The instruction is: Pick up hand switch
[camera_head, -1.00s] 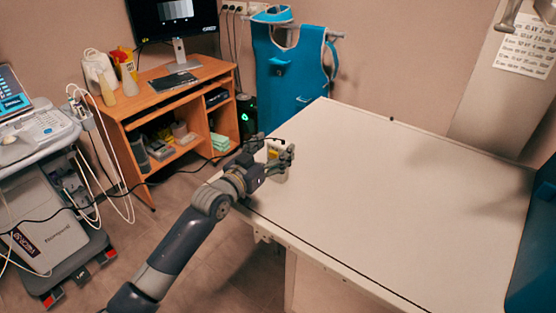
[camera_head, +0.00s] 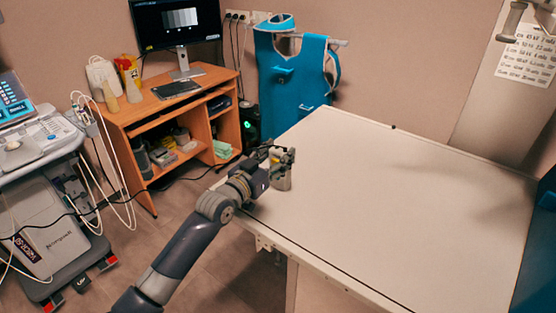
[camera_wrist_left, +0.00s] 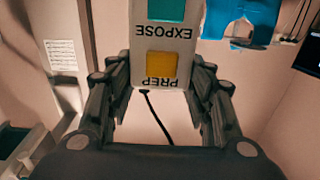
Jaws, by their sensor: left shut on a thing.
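The hand switch (camera_wrist_left: 160,45) is a pale box with a teal patch marked EXPOSE and a yellow patch marked PREP, upside down in the left wrist view. It also shows in the head view (camera_head: 281,178), at the left corner of the white table (camera_head: 390,210). My left gripper (camera_head: 283,157) is shut on it, with a finger on each side in the left wrist view (camera_wrist_left: 160,78). A black cable runs from the switch's end. I cannot tell whether the switch touches the table. My right gripper is not in view.
The tabletop right of the switch is clear. A wooden desk (camera_head: 185,95) with a monitor (camera_head: 176,22) stands behind at left. A blue apron (camera_head: 290,75) hangs behind the table. A medical cart (camera_head: 50,205) stands at far left, with cables.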

